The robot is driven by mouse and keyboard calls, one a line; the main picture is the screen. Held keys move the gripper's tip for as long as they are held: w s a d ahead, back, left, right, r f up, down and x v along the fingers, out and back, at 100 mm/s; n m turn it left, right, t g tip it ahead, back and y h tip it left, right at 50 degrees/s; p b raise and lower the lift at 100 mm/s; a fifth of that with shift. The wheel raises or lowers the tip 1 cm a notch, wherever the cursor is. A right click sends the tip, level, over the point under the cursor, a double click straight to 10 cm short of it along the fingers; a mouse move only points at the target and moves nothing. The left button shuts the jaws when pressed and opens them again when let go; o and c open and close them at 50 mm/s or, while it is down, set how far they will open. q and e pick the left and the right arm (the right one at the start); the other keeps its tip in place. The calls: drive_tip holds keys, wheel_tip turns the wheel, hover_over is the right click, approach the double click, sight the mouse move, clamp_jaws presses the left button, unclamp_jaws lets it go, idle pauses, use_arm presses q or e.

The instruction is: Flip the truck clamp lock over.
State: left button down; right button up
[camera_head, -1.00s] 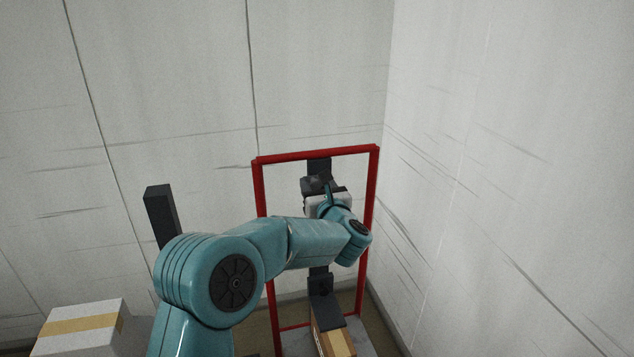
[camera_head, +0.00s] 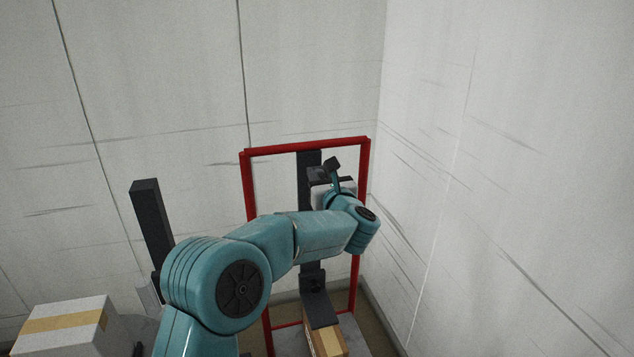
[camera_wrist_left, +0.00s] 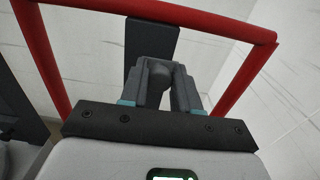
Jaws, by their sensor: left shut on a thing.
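The red-framed truck (camera_head: 365,210) stands by the corner, with a dark upright bar (camera_head: 308,160) inside its frame. The clamp lock shows in the left wrist view as a rounded grey knob (camera_wrist_left: 158,76) in front of that bar. My left gripper (camera_wrist_left: 160,92) has its two grey fingers closed on either side of the knob. In the head view the left gripper (camera_head: 317,175) is at the upper part of the bar, and my own wrist hides most of the contact. My right gripper is not in view.
A carton (camera_head: 327,340) stands low on the truck under a dark bracket (camera_head: 318,306). Another taped box (camera_head: 65,325) is at the lower left, near a dark post (camera_head: 150,210). White walls (camera_head: 500,150) close off the back and right.

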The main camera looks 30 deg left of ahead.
use_arm(q)
drive_tip(key=shift+r, duration=0.1)
drive_tip(key=shift+w+d, duration=0.15)
drive_tip(key=shift+d, duration=0.05)
drive_tip(key=c, duration=0.9)
unclamp_jaws()
drive_tip(key=shift+w, duration=0.1)
drive_tip(key=shift+s, duration=0.25)
drive_tip(key=b+v, duration=0.6)
drive_tip(key=v, duration=1)
drive_tip(key=shift+d, duration=0.15)
